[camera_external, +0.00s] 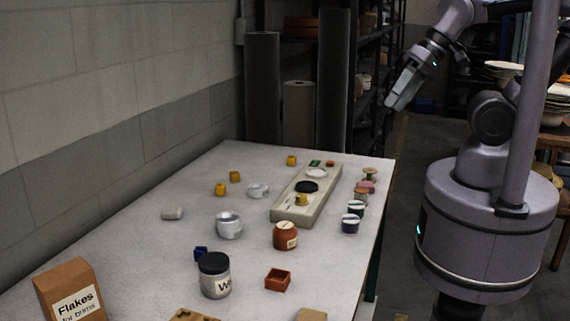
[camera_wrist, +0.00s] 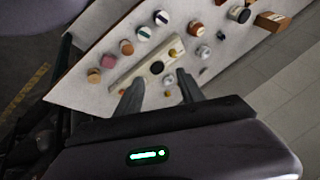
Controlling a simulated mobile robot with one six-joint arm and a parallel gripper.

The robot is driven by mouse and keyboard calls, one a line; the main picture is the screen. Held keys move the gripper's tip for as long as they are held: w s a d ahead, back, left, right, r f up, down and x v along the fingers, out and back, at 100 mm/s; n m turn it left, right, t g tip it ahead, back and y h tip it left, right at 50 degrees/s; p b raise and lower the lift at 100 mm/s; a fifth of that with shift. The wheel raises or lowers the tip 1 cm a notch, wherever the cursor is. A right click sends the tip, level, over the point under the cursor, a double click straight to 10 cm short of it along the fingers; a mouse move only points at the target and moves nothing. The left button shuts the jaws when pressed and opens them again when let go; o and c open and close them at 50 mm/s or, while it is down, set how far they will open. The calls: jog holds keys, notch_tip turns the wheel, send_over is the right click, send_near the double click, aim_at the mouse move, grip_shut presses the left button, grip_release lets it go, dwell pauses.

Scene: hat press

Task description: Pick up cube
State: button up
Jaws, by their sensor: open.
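A small dark blue cube (camera_external: 201,254) sits on the white table, left of the jar with the dark lid (camera_external: 215,275). Several small yellow blocks, one of them (camera_external: 221,189), stand toward the left and back of the table; their exact shape is too small to tell. Another yellow piece (camera_external: 302,199) is on the long pale tray (camera_external: 282,213). My gripper (camera_external: 396,104) is raised beyond the table's right edge, away from all of these. In the wrist view its two fingers (camera_wrist: 159,76) are apart with nothing held, and the table lies beyond them.
A silver pot (camera_external: 229,225), an orange jar (camera_external: 285,236) and an open red box (camera_external: 277,280) stand near the blue cube. A Flakes box (camera_external: 68,292) is at the front left. Striped jars (camera_external: 351,223) line the right edge.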

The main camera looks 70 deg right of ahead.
jog(key=shift+o, duration=0.5)
jog(key=w+d+r+n+g+h+p, duration=0.1)
jog(key=w+d+r+n, duration=0.15)
jog(key=w, duration=0.25)
jog(key=w+d+r+n+h+p, duration=0.1)
jog(key=w+n, duration=0.3)
jog(key=n+g+h, duration=0.4)
jog(key=n+h, duration=0.1)
jog(key=n, duration=1.2)
send_over(291, 157)
jog(key=a, duration=0.3)
notch_tip(291, 157, down, 26)
jog(key=shift+w+f+b, duration=0.1)
jog(key=shift+w+b, duration=0.05)
jog(key=shift+b, duration=0.25)
jog(key=shift+y, duration=0.3)
jog(key=b+x, duration=0.1)
jog(key=x, duration=0.1)
jog(key=b+x, duration=0.1)
jog(key=s+b+x, duration=0.1)
jog(key=x, duration=0.1)
jog(key=shift+w+d+f, duration=0.1)
jog(key=shift+d+f, duration=0.15)
jog(key=shift+d, duration=0.2)
jog(key=shift+r, duration=0.1)
grip_shut()
